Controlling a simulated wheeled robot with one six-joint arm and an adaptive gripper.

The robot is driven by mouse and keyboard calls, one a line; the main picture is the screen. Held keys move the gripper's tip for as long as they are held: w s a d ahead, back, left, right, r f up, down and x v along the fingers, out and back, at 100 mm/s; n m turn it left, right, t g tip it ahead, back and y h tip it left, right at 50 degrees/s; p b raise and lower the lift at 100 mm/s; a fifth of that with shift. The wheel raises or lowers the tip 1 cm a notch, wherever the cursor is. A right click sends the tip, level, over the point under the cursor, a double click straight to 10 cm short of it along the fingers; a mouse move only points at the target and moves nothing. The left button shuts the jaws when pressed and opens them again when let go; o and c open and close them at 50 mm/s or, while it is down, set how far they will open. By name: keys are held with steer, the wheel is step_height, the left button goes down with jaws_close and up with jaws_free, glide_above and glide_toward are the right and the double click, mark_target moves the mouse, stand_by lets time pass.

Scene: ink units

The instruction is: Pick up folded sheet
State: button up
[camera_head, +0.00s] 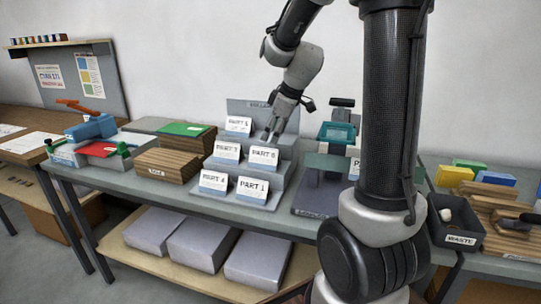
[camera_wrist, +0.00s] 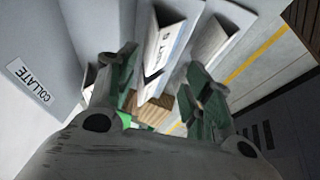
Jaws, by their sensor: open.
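Several white folded sheets labelled "PART" stand like tents on a grey stepped rack (camera_head: 292,150). One folded sheet (camera_head: 238,124) is at the top left, another (camera_head: 227,151) is on the middle step at left, and a third (camera_head: 263,156) is at middle right. Two more are in front, at left (camera_head: 213,182) and right (camera_head: 252,189). My gripper (camera_head: 272,136) points down at the upper right of the rack, just behind the middle-right sheet. In the wrist view my gripper (camera_wrist: 158,92) is open, with a folded sheet (camera_wrist: 166,42) showing beyond and between its fingers; contact cannot be told.
A wooden block stack (camera_head: 168,165) and a green sheet (camera_head: 185,129) stand left of the rack. A dark machine base (camera_head: 315,197) is close on the right. A black waste bin (camera_head: 458,238) stands farther right. Grey paper blocks (camera_head: 203,245) lie on the lower shelf.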

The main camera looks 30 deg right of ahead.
mark_target(268, 149)
steer(key=x, duration=0.5)
steer(key=d+x, duration=0.1)
steer(key=x, duration=0.2)
steer(key=shift+w+f, duration=0.3)
steer(key=c, duration=0.9)
